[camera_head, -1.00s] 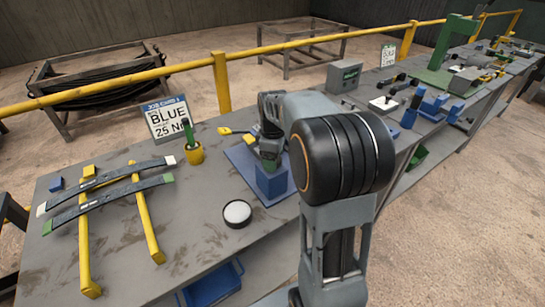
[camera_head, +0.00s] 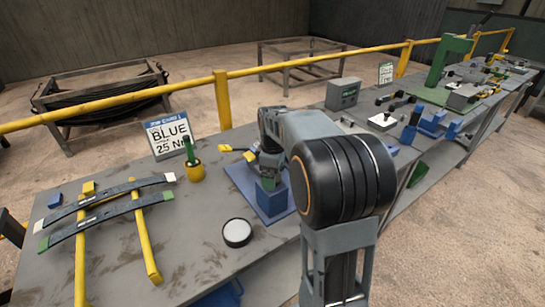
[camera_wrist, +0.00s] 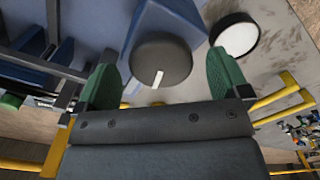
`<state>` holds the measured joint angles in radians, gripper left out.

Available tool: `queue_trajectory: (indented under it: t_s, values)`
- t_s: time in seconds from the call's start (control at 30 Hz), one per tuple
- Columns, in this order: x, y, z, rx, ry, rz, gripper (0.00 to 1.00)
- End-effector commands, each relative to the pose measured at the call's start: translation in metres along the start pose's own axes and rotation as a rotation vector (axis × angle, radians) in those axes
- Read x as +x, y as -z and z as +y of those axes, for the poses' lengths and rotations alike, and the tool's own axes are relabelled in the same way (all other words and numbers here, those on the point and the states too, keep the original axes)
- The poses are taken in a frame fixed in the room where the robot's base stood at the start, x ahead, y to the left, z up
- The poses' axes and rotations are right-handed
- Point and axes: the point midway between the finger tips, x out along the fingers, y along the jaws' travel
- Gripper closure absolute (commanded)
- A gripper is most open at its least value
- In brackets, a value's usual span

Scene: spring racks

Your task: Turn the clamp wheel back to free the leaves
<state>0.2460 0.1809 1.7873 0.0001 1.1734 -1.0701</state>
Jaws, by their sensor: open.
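A dark round wheel (camera_wrist: 160,62) with a white mark sits on a blue block; I take it to be the clamp wheel. In the head view the blue block (camera_head: 270,198) stands on a blue plate, and my gripper over it hides the wheel. My gripper (camera_wrist: 161,72) is open, with a green finger on each side of the wheel in the wrist view. I cannot tell whether either finger touches it. It shows in the head view (camera_head: 268,167) just above the block. Two dark curved leaves (camera_head: 105,215) lie across yellow bars at the left.
A black round tin with a white top (camera_head: 237,232) stands in front of the blue plate. A yellow pot (camera_head: 194,171) and a "BLUE 25 N" sign (camera_head: 168,134) stand behind. A yellow rail (camera_head: 300,65) runs along the back. A grey box (camera_head: 342,93) stands farther right.

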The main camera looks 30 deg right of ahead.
Motion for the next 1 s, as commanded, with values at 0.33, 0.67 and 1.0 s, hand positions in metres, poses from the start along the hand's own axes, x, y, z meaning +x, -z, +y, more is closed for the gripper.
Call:
queue_trajectory:
  t_s: [0.33,0.67,1.0]
  values:
    - [-0.070,0.000,0.000,0.000,-0.005,0.003,0.06]
    - [-0.118,0.000,0.000,-0.001,-0.001,0.001,0.06]
    - [-0.129,0.000,-0.001,-0.001,0.000,0.000,0.06]
